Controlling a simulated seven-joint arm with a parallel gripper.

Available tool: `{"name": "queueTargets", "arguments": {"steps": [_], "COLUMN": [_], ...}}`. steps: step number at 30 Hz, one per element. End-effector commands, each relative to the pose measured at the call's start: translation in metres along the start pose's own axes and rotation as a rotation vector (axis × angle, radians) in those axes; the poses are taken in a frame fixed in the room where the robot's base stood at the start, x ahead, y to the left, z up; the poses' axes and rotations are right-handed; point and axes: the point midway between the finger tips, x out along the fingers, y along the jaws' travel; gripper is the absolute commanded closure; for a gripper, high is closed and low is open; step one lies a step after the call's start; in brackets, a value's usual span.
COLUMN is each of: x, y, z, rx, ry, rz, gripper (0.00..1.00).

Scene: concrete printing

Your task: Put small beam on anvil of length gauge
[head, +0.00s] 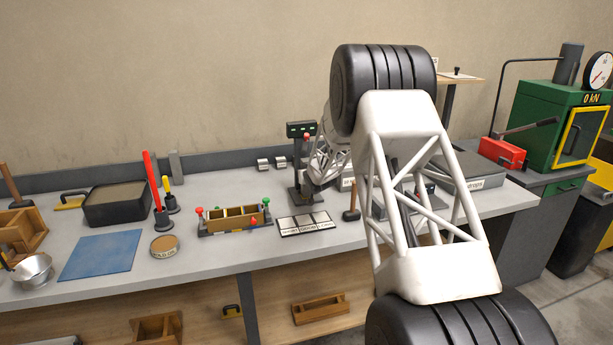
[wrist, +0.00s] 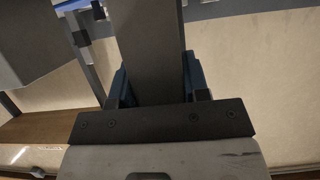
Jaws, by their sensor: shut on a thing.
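In the wrist view a long grey bar, which looks like the small beam (wrist: 155,35), stands between the bluish jaws of my gripper (wrist: 156,78). The jaws are shut on it. In the head view a dark upright stand with a small display, apparently the length gauge (head: 300,130), is on the bench right of centre. My arm's white lattice links reach down just right of it and hide part of it. My gripper and the beam are not clear in the head view. The anvil, and whether the beam touches it, cannot be made out.
Small metal blocks (head: 264,164) lie behind. A green press (head: 555,120) stands far right.

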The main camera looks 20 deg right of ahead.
Motion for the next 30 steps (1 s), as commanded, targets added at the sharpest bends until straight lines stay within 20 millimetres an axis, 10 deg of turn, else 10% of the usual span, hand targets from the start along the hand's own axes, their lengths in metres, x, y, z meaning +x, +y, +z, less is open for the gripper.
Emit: {"name": "queueTargets", "arguments": {"steps": [11, 12, 17, 30], "x": [0.0010, 0.0012, 0.0011, -0.0011], "y": [0.0000, 0.0000, 0.0000, 0.0000], "z": [0.0013, 0.0029, 0.0028, -0.0005], "rx": [0.000, 0.000, 0.000, 0.000], "ry": [0.002, 0.000, 0.000, 0.000], "rz": [0.000, 0.000, 0.000, 0.000], "gripper": [1.00, 0.54, 0.32, 0.32]}}
